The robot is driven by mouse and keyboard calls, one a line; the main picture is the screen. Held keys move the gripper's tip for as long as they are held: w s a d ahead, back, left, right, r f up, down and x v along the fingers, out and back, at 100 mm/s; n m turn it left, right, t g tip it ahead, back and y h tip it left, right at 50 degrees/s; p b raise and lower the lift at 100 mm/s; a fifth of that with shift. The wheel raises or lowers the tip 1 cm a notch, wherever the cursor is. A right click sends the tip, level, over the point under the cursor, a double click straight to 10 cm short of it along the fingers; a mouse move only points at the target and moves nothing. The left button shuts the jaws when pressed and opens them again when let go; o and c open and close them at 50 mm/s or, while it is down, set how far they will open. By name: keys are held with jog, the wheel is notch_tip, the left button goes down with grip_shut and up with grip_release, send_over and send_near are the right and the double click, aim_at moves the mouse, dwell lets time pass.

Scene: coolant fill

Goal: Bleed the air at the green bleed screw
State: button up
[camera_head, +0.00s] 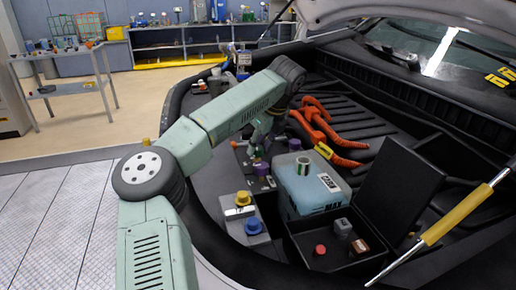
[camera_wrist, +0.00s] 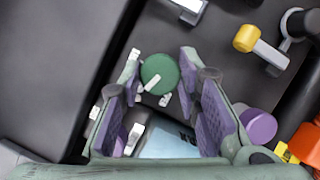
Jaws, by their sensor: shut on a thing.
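The green bleed screw (camera_wrist: 160,75) is a round green disc with a small white lever across it, seen in the middle of the wrist view. My gripper (camera_wrist: 160,70) has one purple-padded finger on each side of the disc and is shut on it. In the head view my gripper (camera_head: 262,135) points down into the engine bay, behind the pale blue coolant tank (camera_head: 304,187). The fingertips and the screw are hard to make out there. Part of a pale blue surface (camera_wrist: 170,143) shows between the fingers in the wrist view.
A purple cap (camera_wrist: 258,126) and a yellow cap (camera_wrist: 246,39) lie to the right in the wrist view. In the head view, orange cables (camera_head: 330,135), an open black box (camera_head: 335,262) and a yellow-sleeved rod (camera_head: 450,215) are to the right. Yellow and blue caps (camera_head: 253,226) stand in front.

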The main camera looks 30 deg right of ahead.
jog(key=shift+n+y, duration=0.4)
jog(key=shift+n, duration=0.7)
jog(key=o, duration=1.1)
jog(key=shift+o, duration=0.2)
jog(key=v, duration=1.2)
